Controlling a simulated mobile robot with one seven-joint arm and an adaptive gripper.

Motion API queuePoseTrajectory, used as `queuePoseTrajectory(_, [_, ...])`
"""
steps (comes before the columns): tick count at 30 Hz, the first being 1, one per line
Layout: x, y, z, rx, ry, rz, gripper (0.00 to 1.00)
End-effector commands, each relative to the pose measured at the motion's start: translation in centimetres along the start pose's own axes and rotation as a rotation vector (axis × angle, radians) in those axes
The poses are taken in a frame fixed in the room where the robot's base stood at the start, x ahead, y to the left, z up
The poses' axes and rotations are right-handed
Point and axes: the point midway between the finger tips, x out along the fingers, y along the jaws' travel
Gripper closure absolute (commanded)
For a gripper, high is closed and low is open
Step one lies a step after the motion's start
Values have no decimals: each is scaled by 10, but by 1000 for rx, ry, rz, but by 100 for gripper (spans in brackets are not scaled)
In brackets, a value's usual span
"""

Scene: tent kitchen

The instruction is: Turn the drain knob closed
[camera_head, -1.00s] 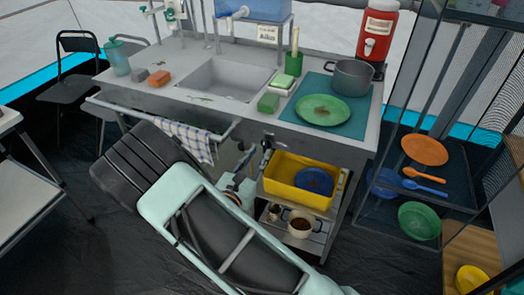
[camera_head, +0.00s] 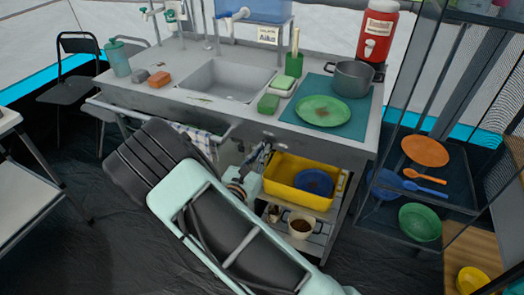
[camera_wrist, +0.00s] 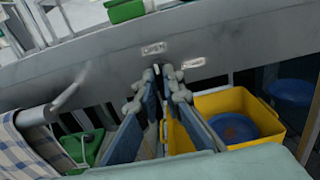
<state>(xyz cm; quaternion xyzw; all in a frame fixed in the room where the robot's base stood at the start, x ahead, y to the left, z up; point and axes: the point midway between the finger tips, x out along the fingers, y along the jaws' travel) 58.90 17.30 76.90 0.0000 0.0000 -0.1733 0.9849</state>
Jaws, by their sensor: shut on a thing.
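My gripper (camera_head: 265,148) is at the front panel of the sink counter, under its top edge. In the wrist view its two fingers (camera_wrist: 165,72) are close together at the tips, against the panel just below the label reading OPEN (camera_wrist: 153,48). The drain knob is mostly hidden between the fingertips, so its angle cannot be read. A second label (camera_wrist: 193,63), too blurred to read, is right of the first. The sink (camera_head: 225,80) is set in the counter above.
A yellow tub (camera_head: 300,203) holding a blue bowl (camera_head: 314,182) stands on the shelf right of my gripper. A checked towel (camera_wrist: 45,148) hangs from a rail (camera_wrist: 68,92) on the left. A mug (camera_head: 301,226) is on the lower shelf.

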Motion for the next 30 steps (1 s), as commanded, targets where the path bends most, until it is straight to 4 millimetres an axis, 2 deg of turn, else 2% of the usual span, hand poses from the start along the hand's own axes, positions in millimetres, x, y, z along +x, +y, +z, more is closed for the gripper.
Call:
queuePoseTrajectory(11, [0, -1, -2, 94, 1, -1, 100])
queuePoseTrajectory(30, [0, -4, -6, 663, -1, -2, 100])
